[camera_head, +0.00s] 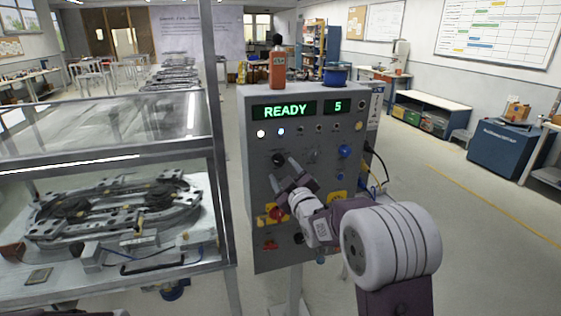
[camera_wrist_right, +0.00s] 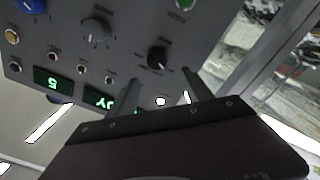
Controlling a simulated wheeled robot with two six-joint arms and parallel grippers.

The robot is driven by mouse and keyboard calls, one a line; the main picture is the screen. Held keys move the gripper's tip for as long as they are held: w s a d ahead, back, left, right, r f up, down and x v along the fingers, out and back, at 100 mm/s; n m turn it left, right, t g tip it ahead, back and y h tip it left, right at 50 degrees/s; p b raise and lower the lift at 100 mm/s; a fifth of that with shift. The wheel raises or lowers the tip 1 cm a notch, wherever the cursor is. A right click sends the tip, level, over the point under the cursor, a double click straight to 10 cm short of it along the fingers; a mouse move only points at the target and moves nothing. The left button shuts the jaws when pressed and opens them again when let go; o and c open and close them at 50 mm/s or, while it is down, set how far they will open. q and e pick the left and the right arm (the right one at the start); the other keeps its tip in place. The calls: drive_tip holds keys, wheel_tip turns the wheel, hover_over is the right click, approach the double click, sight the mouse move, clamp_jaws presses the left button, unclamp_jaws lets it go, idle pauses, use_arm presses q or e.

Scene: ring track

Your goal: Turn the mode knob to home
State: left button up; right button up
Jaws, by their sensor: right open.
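A black knob (camera_head: 278,159) sits on the upper left of the grey control panel (camera_head: 256,210). It looks like the mode knob, but its label is too small to read. It also shows in the right wrist view (camera_wrist_right: 158,59), with a light pointer mark. My right gripper (camera_head: 281,172) is open and empty in front of the panel, just below the black knob in the head view. In the right wrist view its two fingers (camera_wrist_right: 160,92) point towards the panel, with the knob beyond them and apart from them. My left gripper is not in view.
A grey knob (camera_wrist_right: 97,30) and a blue knob (camera_head: 344,151) sit right of the black one. The display (camera_head: 284,111) reads READY and 5. A red button (camera_head: 277,214) is below my gripper. A glazed case (camera_head: 110,130) stands close on the left.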

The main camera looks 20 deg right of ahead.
sight(280, 162)
drive_tip(key=w, duration=0.2)
drive_tip(key=w+d+p, duration=0.1)
drive_tip(key=w, duration=0.1)
drive_tip(key=w+f, duration=0.1)
drive_tip(key=w, duration=0.1)
drive_tip(key=shift+w+d, duration=0.2)
drive_tip(key=shift+w+a+r, duration=0.1)
drive_tip(key=shift+w+a, duration=0.05)
drive_tip(key=shift+w, duration=0.1)
drive_tip(key=shift+s+a+r, duration=0.15)
drive_tip(key=shift+a, duration=0.2)
drive_tip(key=shift+d, duration=0.2)
drive_tip(key=shift+c, duration=1.2)
drive_tip(key=c, duration=1)
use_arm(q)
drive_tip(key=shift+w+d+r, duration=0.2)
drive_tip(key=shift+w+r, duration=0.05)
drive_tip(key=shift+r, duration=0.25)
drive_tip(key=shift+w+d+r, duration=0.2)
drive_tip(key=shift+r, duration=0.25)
use_arm(e)
clamp_jaws()
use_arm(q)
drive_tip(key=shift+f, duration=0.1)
use_arm(e)
drive_tip(key=shift+f, duration=0.2)
